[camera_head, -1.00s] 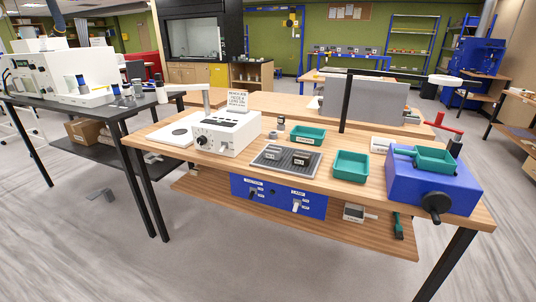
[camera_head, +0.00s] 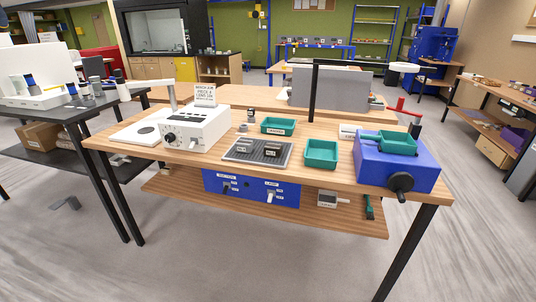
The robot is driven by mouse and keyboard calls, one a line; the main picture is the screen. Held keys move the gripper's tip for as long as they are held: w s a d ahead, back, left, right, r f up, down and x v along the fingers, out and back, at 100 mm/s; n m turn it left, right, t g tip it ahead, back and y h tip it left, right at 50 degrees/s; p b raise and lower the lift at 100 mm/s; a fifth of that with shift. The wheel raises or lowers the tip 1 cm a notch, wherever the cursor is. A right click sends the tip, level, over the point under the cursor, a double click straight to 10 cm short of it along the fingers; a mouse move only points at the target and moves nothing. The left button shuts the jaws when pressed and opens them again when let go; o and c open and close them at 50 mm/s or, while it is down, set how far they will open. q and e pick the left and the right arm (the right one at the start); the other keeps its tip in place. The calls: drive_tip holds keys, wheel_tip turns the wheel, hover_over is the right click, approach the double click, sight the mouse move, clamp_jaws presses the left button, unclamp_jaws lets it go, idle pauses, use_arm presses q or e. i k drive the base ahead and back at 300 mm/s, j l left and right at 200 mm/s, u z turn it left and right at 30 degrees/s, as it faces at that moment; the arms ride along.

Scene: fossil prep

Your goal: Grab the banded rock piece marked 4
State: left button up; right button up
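Two small dark rock pieces with pale labels lie on a grey ribbed mat (camera_head: 234,155) on the wooden bench. The left piece (camera_head: 243,143) and the right piece (camera_head: 272,147) sit side by side with a gap between them. The labels are too small to read surely, so I cannot tell which piece is marked 4. Banding is not clear at this distance. Neither of my grippers is in view.
A white control box (camera_head: 205,130) stands left of the mat. Green trays stand behind it (camera_head: 278,125) and to its right (camera_head: 321,154). A blue machine (camera_head: 397,165) is at the right end. A black post (camera_head: 313,95) rises behind. The floor in front is clear.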

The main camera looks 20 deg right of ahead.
sight(241, 145)
drive_tip(key=z, duration=0.7)
drive_tip(key=i+j+z, duration=0.1)
drive_tip(key=j+z, duration=1.15)
drive_tip(key=k+j+z, duration=0.15)
drive_tip(key=j+z, duration=0.25)
